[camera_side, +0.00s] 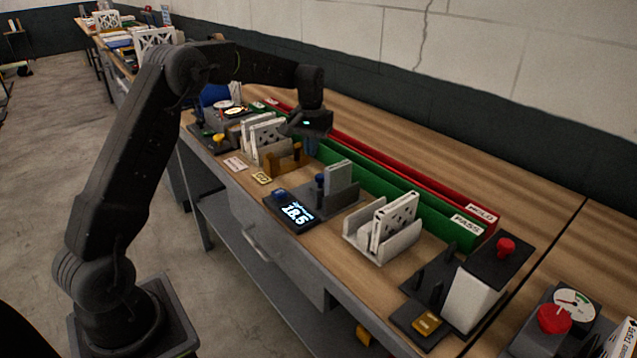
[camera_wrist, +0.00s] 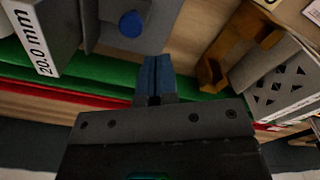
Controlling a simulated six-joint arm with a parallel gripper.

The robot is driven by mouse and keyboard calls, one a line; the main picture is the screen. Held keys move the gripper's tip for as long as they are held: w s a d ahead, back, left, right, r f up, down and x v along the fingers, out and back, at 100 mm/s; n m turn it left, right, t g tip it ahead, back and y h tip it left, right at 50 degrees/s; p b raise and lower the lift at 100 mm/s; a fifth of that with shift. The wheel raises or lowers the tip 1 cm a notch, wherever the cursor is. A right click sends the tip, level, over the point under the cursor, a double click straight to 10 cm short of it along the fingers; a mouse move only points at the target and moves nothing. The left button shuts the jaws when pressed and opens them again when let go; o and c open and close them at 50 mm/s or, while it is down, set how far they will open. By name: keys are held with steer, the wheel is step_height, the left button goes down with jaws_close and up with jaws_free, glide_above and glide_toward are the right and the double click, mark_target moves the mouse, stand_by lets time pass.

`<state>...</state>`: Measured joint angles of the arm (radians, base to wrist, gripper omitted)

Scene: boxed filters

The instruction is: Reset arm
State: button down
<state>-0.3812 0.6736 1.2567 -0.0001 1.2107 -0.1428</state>
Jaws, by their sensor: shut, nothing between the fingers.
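My gripper (camera_side: 311,145) hangs over the bench above the green tray, near its far end, in the side view. In the wrist view its two blue fingers (camera_wrist: 156,78) are together, with nothing between them. The fingertips are apart from the things around them. My arm reaches over the bench from a base at the lower left of the side view.
The green PASS tray (camera_side: 436,225) and red HOLD tray (camera_side: 452,193) run along the bench. In front stand a display reading 18.5 (camera_side: 295,212), a grey fixture with a block (camera_side: 339,180), a filter rack (camera_side: 360,243) and a brown holder (camera_side: 279,163). A red-knobbed device (camera_side: 480,285) stands right.

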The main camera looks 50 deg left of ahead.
steer(key=shift+r, duration=0.35)
steer(key=s+d+r+m+t, duration=0.3)
steer(key=s+d+r, duration=0.9)
steer(key=s+d+f+m+t, duration=0.1)
steer(key=s+d, duration=0.3)
steer(key=s, duration=0.5)
steer(key=s+d+f+m+t, duration=0.1)
steer(key=s+d, duration=0.3)
steer(key=s, duration=0.5)
steer(key=shift+s+f+m+t, duration=0.3)
steer(key=shift+s+f+m, duration=0.1)
steer(key=shift+f+m, duration=0.1)
